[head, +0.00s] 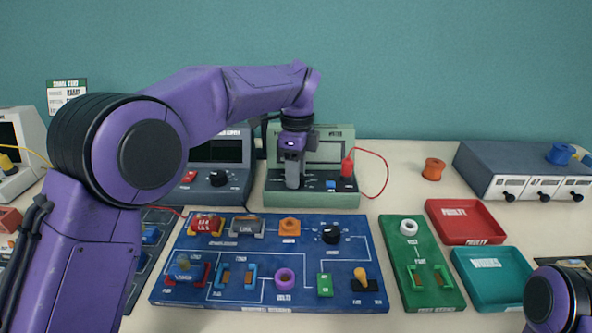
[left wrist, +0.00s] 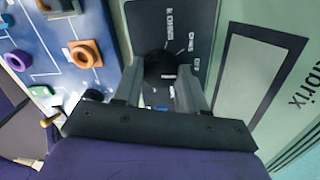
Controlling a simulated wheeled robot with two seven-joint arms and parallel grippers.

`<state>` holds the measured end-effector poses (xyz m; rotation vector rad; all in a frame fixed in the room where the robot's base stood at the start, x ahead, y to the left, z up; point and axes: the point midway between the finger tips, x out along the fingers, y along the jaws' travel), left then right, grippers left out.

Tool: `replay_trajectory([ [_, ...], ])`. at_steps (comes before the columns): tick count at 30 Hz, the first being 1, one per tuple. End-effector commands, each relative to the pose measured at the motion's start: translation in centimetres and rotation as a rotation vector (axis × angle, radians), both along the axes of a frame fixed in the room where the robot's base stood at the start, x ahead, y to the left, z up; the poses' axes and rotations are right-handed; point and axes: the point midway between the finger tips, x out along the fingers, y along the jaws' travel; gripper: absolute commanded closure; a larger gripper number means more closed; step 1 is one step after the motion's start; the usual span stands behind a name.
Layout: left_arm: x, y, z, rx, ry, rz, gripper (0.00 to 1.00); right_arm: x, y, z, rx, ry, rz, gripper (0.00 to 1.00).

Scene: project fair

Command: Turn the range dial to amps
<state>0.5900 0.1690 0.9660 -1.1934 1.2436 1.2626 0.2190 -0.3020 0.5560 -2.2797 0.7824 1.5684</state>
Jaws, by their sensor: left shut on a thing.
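The pale green meter (head: 312,200) stands at the back of the table, with its display at the top and a dark front panel. My left gripper (head: 292,184) reaches down to the left part of that panel and hides the dial in the head view. In the left wrist view the round black range dial (left wrist: 160,66) sits between the two fingers of my left gripper (left wrist: 158,84), which are shut on it. White labels ring the dial; they are too small to read surely. Which one the dial points to I cannot tell. My right gripper is out of view.
A red probe (head: 347,166) with a red wire sits at the meter's right. In front lies a blue circuit board (head: 220,297) with several parts. A green board (head: 433,300), a red tray (head: 466,240) and a teal tray (head: 516,304) are at right. A dark power unit (head: 232,151) stands left.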

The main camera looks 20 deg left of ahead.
Motion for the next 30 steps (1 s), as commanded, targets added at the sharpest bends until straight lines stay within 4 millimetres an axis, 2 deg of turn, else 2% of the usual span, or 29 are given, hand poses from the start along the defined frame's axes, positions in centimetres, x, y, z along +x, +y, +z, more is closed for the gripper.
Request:
replay_trajectory([
  [14,0.1,0.0,0.3,-0.004,-0.002,-0.390,0.89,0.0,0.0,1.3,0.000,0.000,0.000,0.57],
  [30,0.1,-0.1,0.5,-0.002,-0.003,-0.889,0.89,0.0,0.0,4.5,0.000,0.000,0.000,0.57],
])
